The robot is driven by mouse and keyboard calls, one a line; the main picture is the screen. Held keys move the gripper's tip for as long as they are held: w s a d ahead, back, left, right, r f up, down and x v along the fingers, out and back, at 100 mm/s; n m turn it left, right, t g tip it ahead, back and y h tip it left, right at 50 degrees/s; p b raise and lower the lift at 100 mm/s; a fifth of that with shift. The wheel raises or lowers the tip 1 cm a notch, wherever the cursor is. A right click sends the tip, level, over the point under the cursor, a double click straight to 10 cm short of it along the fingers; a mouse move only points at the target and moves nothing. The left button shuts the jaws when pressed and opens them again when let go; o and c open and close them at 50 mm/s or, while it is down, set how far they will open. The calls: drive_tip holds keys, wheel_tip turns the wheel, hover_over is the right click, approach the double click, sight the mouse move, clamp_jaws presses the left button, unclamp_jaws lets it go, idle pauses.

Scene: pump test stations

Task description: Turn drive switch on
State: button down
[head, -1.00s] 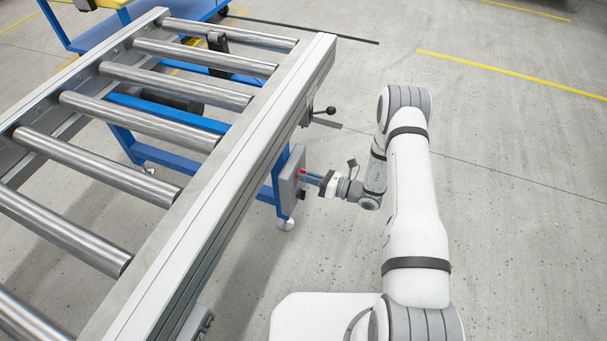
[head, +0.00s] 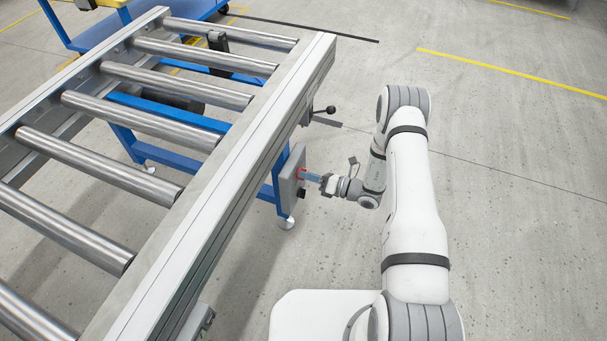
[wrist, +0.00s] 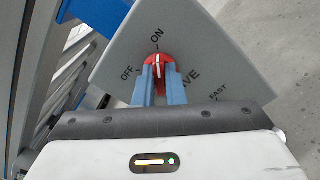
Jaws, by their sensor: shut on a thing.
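The drive switch is a red knob (wrist: 158,61) on a grey control box (wrist: 195,50), tilted in the wrist view. Its white mark points up to the ON label; OFF is to the left. My gripper (wrist: 160,82) is shut on the knob with its blue fingers. The fingers hide part of the label below the knob. In the head view my gripper (head: 304,174) reaches left to the box (head: 290,180) on the conveyor's side, and little of the red knob shows.
The roller conveyor (head: 235,170) stands left of my arm. A lever with a black ball (head: 330,110) sticks out from its side beyond the box. A second control, marked FAST, is partly hidden in the wrist view. The floor to the right is clear.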

drive_tip(key=shift+w+d, duration=0.15)
drive_tip(key=shift+w, duration=0.15)
drive_tip(key=c, duration=1.5)
unclamp_jaws()
drive_tip(key=shift+s, duration=0.1)
drive_tip(key=p+v, duration=0.1)
drive_tip(key=v, duration=0.6)
drive_tip(key=shift+s+d+p, duration=0.2)
drive_tip(key=shift+d+p, duration=0.1)
drive_tip(key=shift+p, duration=0.05)
